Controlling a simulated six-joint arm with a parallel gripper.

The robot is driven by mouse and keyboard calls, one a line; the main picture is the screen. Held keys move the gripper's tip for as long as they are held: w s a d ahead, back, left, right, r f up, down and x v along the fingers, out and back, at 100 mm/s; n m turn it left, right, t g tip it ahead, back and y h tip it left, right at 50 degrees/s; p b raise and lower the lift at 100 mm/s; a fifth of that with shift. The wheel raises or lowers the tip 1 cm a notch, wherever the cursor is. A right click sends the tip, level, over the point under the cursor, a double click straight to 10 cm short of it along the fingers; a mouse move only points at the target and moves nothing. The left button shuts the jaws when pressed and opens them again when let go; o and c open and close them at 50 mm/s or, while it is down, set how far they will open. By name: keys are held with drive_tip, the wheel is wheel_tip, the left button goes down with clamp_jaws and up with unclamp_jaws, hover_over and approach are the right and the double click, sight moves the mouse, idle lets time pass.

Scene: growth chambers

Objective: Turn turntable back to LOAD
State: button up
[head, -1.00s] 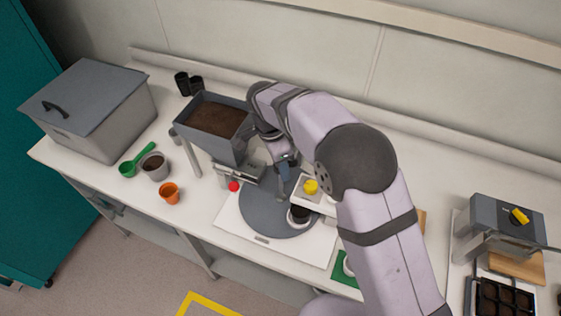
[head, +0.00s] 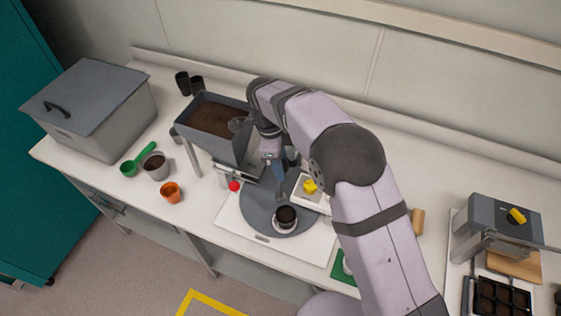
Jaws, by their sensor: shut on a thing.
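The turntable (head: 256,216) is a round dark grey disc on a white base plate (head: 300,250). A dark pot (head: 286,216) filled with soil stands in a white ring near the disc's front right edge. My gripper (head: 280,196) reaches down over the disc, shut on a small upright handle of the turntable near its middle; the fingertips are small in the picture. A label mark (head: 262,239) shows on the base plate in front of the disc, but its lettering is too small to read.
A soil hopper (head: 215,125) stands behind the disc, with a red button (head: 235,186) below. An orange pot (head: 170,192), a grey pot (head: 155,166) and a green scoop (head: 138,160) stand left.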

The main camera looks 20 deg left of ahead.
drive_tip(key=m+p, duration=0.1)
drive_tip(key=m, duration=0.4)
drive_tip(key=shift+m+g, duration=0.4)
drive_tip(key=o, duration=0.6)
drive_tip(key=shift+o, duration=0.2)
drive_tip(key=shift+r+p, duration=2.3)
drive_tip(key=shift+r, duration=1.25)
